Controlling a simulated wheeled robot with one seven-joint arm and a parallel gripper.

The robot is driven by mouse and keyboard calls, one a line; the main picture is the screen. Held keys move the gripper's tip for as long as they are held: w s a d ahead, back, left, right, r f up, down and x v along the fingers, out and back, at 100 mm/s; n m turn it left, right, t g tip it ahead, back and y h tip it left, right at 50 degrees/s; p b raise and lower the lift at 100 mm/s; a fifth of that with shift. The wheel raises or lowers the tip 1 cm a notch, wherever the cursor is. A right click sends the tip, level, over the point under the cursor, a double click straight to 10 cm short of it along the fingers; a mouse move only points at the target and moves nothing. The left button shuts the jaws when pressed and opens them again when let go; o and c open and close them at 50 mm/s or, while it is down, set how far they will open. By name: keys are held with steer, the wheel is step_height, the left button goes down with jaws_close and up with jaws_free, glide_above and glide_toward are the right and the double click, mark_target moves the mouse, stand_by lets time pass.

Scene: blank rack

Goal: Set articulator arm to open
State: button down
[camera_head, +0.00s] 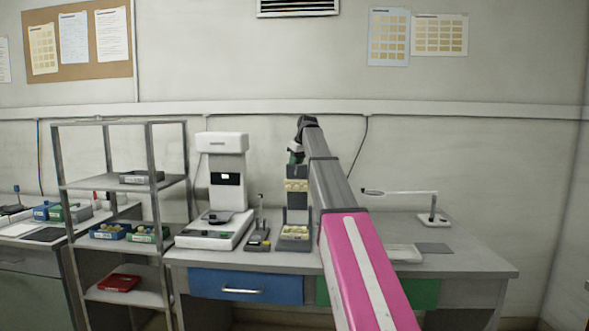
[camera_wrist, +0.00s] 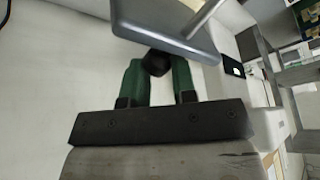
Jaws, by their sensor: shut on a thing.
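The articulator (camera_head: 297,213) stands on the grey bench, with a cream cast (camera_head: 295,232) on its base. Its upper arm (camera_head: 297,172) is raised well clear of the base, and a second cream cast (camera_head: 296,185) on it faces the head camera. My gripper (camera_head: 296,155) is at the top of this upper arm, partly hidden by my arm. In the wrist view, the green fingers of my gripper (camera_wrist: 157,66) are closed around a black knob (camera_wrist: 154,61) at the edge of the grey upper plate (camera_wrist: 165,25). The hinge is not clear.
A white machine with a small screen (camera_head: 225,180) and a small dark device (camera_head: 259,236) stand left of the articulator. A shelf rack (camera_head: 152,180) is further left. A lamp (camera_head: 433,217) and a white tray (camera_head: 403,254) are to the right. The bench's right end is clear.

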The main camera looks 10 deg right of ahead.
steer(key=w+d+f, duration=0.1)
steer(key=w+d, duration=0.2)
steer(key=w, duration=0.3)
steer(key=shift+f, duration=0.3)
steer(key=shift+s+d, duration=0.1)
steer(key=c, duration=0.9)
jaws_free()
steer(key=shift+d, duration=0.2)
steer(key=shift+c, duration=0.2)
steer(key=shift+s, duration=0.1)
steer(key=a+v, duration=0.1)
steer(key=v, duration=1.1)
steer(key=shift+w+r, duration=0.3)
steer(key=shift+w, duration=0.1)
steer(key=shift+a, duration=0.15)
